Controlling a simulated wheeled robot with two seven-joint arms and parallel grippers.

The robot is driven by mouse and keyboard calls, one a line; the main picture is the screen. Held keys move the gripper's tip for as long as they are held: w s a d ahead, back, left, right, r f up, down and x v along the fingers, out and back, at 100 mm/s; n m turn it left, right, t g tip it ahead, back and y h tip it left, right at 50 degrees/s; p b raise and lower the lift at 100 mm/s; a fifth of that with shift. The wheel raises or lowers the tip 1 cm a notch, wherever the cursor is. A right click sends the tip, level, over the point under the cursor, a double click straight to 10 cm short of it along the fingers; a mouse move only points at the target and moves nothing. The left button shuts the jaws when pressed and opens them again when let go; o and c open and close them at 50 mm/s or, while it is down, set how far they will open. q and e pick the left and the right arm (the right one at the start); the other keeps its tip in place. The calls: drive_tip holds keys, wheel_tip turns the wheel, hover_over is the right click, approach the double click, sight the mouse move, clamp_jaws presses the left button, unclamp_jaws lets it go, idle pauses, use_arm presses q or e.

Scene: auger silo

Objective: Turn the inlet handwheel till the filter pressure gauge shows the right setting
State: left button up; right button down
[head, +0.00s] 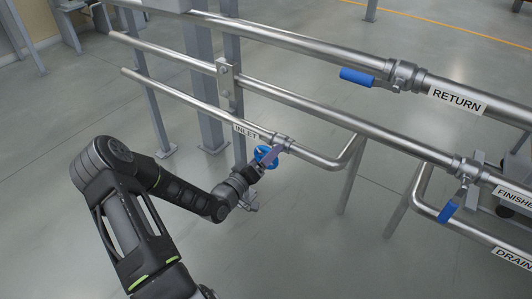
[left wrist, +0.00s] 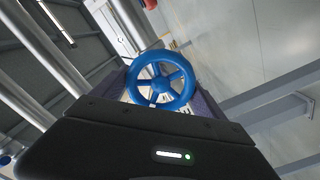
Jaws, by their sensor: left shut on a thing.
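The blue inlet handwheel (head: 261,152) sits on the pipe marked INLET (head: 250,132), near the middle of the head view. In the left wrist view the spoked wheel (left wrist: 161,82) is seen nearly face-on between my fingers. My left gripper (head: 266,161) reaches it from the lower left and is shut on it; the fingers partly cover the wheel in the head view. In the left wrist view the gripper (left wrist: 158,93) shows a finger on either side of the wheel. No filter pressure gauge can be made out. My right gripper is not in view.
Parallel steel pipes run across the head view. Blue lever handles sit on the RETURN valve (head: 357,77) and the drain-side valve (head: 447,212). Grey posts (head: 232,90) stand behind the inlet pipe. The floor in front of the pipes is clear.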

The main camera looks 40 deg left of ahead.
use_arm(q)
drive_tip(key=shift+f+n+p, duration=0.1)
drive_tip(key=shift+n+p, duration=0.25)
drive_tip(key=shift+n, duration=0.85)
drive_tip(key=o, duration=1.3)
drive_tip(key=shift+s, duration=0.1)
drive_tip(key=s+p, duration=0.1)
drive_tip(key=s, duration=0.6)
drive_tip(key=shift+s, duration=0.35)
